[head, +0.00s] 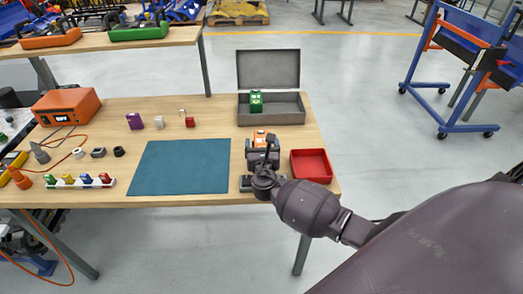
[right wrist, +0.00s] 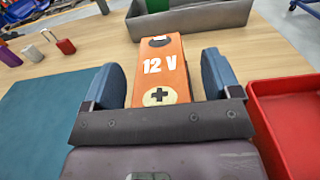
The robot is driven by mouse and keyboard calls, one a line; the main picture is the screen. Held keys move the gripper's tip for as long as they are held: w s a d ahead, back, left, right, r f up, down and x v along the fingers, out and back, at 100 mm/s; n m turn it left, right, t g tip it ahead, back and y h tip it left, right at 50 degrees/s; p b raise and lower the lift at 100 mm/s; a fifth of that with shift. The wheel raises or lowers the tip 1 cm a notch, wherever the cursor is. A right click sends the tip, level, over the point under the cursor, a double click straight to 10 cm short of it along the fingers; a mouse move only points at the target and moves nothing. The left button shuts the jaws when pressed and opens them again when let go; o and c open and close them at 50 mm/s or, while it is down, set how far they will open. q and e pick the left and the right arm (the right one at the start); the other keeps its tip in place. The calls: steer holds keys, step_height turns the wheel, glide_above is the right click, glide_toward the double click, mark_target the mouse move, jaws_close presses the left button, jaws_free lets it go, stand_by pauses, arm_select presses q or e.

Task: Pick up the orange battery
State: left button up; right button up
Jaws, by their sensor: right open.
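The orange battery (head: 260,138) lies on the wooden table between the teal mat and the red tray. In the right wrist view the orange battery (right wrist: 164,68) shows a "12 V" label and a plus mark. My right gripper (head: 262,156) is at the near end of the battery. In the right wrist view my right gripper (right wrist: 160,88) is open, with one blue-grey finger on each side of the battery and a visible gap on each side. The near end of the battery is partly hidden by the gripper body. My left gripper is not in view.
A red tray (head: 311,166) stands close on the right. An open grey metal box (head: 290,110) holding a green battery (head: 256,101) stands behind. The teal mat (head: 180,167) on the left is bare. Small purple, white and red items stand beyond it.

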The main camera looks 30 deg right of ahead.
steer(key=shift+w, duration=0.1)
jaws_close()
steer(key=shift+r, duration=0.15)
stand_by(0.4)
